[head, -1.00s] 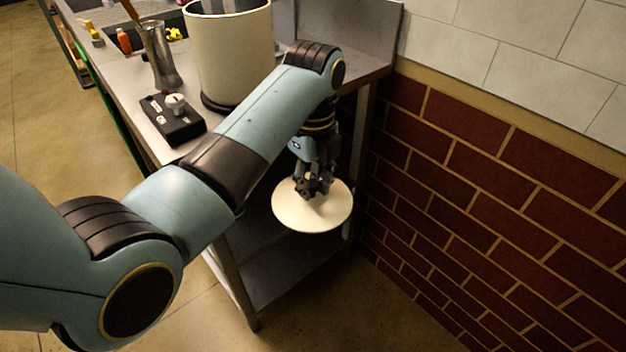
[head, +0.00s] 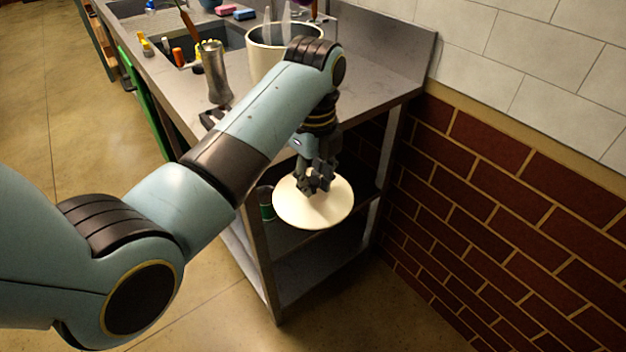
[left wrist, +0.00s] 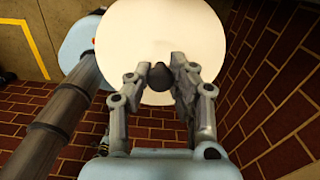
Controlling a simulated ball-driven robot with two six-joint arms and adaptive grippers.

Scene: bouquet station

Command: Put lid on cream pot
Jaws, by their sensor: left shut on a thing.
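My left gripper (head: 316,178) is shut on the dark knob (left wrist: 160,76) of a round cream lid (head: 313,211). The lid hangs in the air in front of the table's end, below the tabletop level in the head view. The lid also fills the upper middle of the left wrist view (left wrist: 150,35). The cream pot (head: 256,48) stands open on the steel table, behind my left arm, which hides its lower right part. The lid is apart from the pot. My right gripper is in neither view.
The steel table (head: 375,80) has a raised back edge and a lower shelf. A metal pitcher (head: 215,72) stands left of the pot. A sink (head: 185,50) with small bottles lies beyond. A brick wall (head: 500,210) bounds the right side. A green can (head: 266,203) stands on the shelf.

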